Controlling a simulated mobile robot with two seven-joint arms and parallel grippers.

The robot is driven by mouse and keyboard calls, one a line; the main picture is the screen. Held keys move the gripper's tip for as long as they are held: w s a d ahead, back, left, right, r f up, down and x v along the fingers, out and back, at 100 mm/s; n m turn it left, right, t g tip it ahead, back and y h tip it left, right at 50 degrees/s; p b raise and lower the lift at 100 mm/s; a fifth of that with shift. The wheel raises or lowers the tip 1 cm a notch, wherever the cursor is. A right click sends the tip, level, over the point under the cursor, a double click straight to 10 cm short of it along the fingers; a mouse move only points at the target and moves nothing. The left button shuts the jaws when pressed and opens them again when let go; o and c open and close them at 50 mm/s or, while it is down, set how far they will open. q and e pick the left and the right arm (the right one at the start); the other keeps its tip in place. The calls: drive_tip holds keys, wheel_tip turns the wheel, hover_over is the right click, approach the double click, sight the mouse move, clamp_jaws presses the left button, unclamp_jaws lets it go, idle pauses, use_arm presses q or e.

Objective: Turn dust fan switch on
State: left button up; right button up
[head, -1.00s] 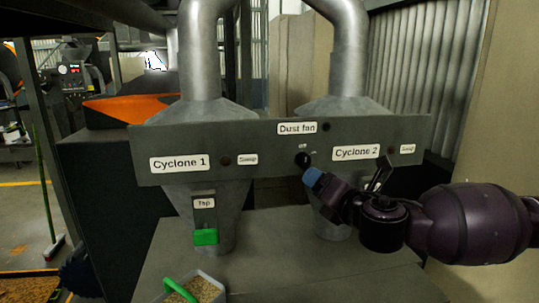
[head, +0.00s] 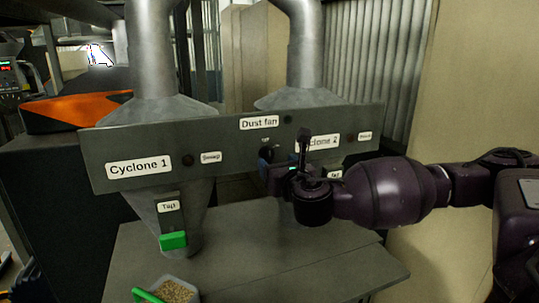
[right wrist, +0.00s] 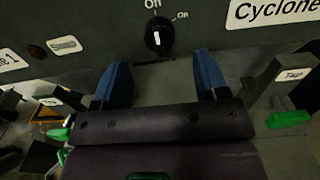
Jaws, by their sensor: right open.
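The dust fan switch (head: 266,154) is a small black round knob on the grey panel, below the "Dust fan" label. In the right wrist view the knob (right wrist: 158,38) has a white pointer line that stands upright, toward the label above it; an "On" label is at its upper right. My right gripper (head: 272,178) is just below the knob in the head view. In the right wrist view its two blue-tipped fingers (right wrist: 162,72) are spread wide, with the knob ahead and roughly centred between them, not gripped. My left gripper is not in view.
The grey panel (head: 230,143) also bears "Cyclone 1" and "Cyclone 2" labels and dark round buttons. A green tap handle (head: 173,241) sits below it at left. A tray of grain (head: 175,289) stands on the grey table (head: 240,270), whose middle is clear.

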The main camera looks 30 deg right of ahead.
sight(270, 158)
use_arm(q)
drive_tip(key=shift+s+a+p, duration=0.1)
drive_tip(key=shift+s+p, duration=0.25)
drive_tip(key=shift+p, duration=0.1)
use_arm(e)
drive_tip(key=shift+x, duration=2.75)
drive_tip(key=c, duration=0.9)
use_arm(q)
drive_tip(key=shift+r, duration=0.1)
use_arm(e)
drive_tip(key=m+b, duration=0.1)
drive_tip(key=m, duration=0.2)
drive_tip(key=shift+f, duration=0.1)
drive_tip(key=m, duration=0.3)
drive_tip(key=shift+m+b, duration=0.3)
drive_tip(key=shift+b, duration=0.1)
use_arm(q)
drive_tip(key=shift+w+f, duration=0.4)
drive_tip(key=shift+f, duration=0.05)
use_arm(e)
drive_tip(key=m, duration=0.5)
